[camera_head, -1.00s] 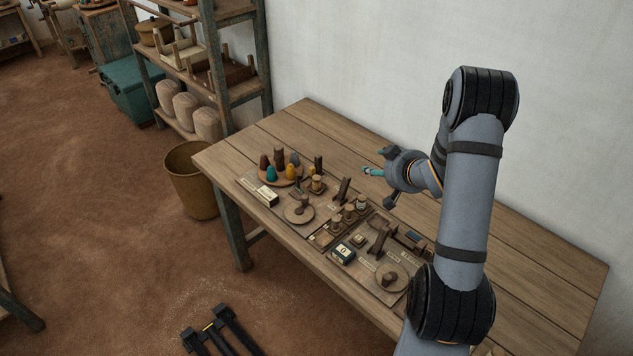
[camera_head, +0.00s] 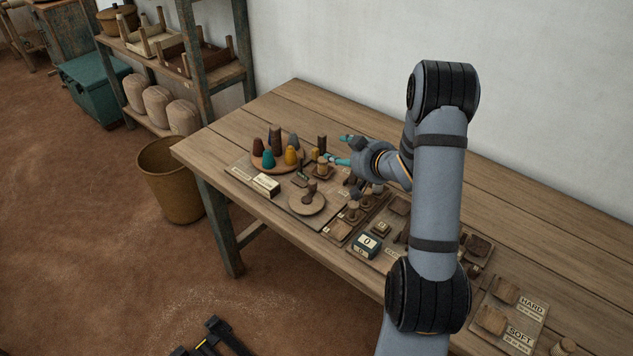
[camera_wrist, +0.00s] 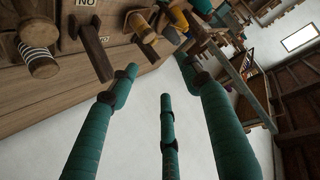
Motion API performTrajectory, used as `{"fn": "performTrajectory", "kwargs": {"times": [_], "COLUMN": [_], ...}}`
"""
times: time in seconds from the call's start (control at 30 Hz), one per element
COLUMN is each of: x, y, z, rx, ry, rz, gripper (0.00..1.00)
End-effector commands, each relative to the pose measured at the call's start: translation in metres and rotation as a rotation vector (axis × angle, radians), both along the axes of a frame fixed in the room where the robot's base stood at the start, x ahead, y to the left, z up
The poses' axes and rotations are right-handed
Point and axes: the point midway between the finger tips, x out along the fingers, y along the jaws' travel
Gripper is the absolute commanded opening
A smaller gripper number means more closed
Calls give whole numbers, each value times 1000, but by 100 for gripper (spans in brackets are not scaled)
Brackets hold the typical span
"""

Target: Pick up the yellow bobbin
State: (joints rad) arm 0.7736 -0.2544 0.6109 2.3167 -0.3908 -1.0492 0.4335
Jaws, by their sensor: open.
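The yellow bobbin (camera_head: 291,156) stands upright on a round wooden tray (camera_head: 259,164), among dark red, brown, teal and grey bobbins, at the table's left end. In the wrist view a yellow-orange shape (camera_wrist: 178,18) near the top edge looks like the same bobbin, partly cut off. My gripper (camera_head: 337,149) is open and empty, to the right of the tray and apart from it, with its teal fingers pointing left. The fingers fill the middle of the wrist view (camera_wrist: 158,72) with nothing between them.
A dark wooden post (camera_head: 321,145) and a thread spool (camera_head: 322,168) stand between my gripper and the tray. A round board (camera_head: 306,201), a white label block (camera_head: 266,186) and a counter box (camera_head: 367,244) lie nearer the front. The table's back strip is clear.

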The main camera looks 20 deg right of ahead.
Motion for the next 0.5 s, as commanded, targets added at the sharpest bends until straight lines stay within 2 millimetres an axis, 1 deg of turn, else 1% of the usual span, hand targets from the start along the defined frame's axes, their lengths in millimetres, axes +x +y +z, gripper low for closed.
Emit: {"fn": "performTrajectory", "kwargs": {"times": [0.03, 0.1, 0.27, 0.5], "x": [0, 0, 3, 33], "y": [-1, -1, 0, 3], "z": [-29, -40, -51, -64], "rx": [0, 0, 0, 0], "ry": [-1, -1, 0, 1], "rz": [-1, -1, 0, 1], "gripper": [48, 48, 48, 48]}}
